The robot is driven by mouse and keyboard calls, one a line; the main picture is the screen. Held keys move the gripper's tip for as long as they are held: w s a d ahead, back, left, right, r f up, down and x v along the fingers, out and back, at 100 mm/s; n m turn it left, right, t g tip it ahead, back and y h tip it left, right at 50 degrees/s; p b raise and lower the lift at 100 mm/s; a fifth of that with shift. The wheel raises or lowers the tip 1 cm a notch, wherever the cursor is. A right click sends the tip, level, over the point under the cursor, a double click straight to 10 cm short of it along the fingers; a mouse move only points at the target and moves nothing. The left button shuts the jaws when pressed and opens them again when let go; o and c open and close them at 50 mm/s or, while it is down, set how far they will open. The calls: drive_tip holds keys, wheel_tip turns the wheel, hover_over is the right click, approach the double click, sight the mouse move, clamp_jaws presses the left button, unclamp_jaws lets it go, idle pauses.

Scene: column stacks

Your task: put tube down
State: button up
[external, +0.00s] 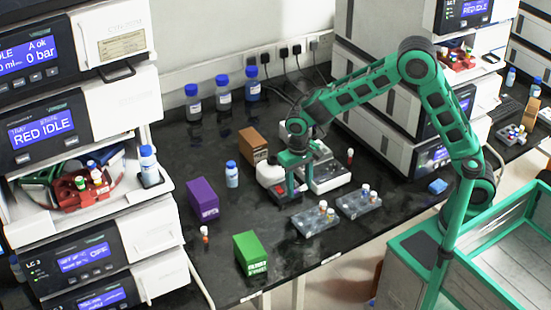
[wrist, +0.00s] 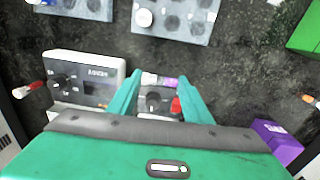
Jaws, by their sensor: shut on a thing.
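My gripper (wrist: 160,78) is shut on a small tube (wrist: 167,82) with a white end and a purple part, held crosswise between the fingertips. In the external view my gripper (external: 289,196) points down over the bench, in front of the white devices; the held tube cannot be made out there. Two grey racks stand close by: one nearer rack (external: 308,224), also in the wrist view (wrist: 186,30), and one farther right (external: 352,209). Both hold a few capped tubes in the external view. Whether the held tube touches anything below is unclear.
A white device with a dial (wrist: 152,102) and a device with a display (wrist: 84,72) are close to my fingers. Purple (external: 203,199), green (external: 250,254) and brown (external: 252,146) boxes and a blue-capped bottle (external: 232,176) stand left. Loose tubes stand at left (external: 205,234) and right (external: 350,157).

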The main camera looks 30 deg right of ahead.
sight(298, 200)
drive_tip(key=shift+w+d+f, duration=0.3)
drive_tip(key=shift+w, duration=0.15)
drive_tip(key=shift+f, duration=2)
drive_tip(key=o, duration=1)
drive_tip(key=shift+f, duration=0.1)
drive_tip(key=r, duration=1.1)
drive_tip(key=shift+a+r, duration=0.25)
drive_tip(key=shift+r, duration=0.05)
drive_tip(key=shift+o, duration=0.6)
drive_tip(key=shift+r, duration=0.35)
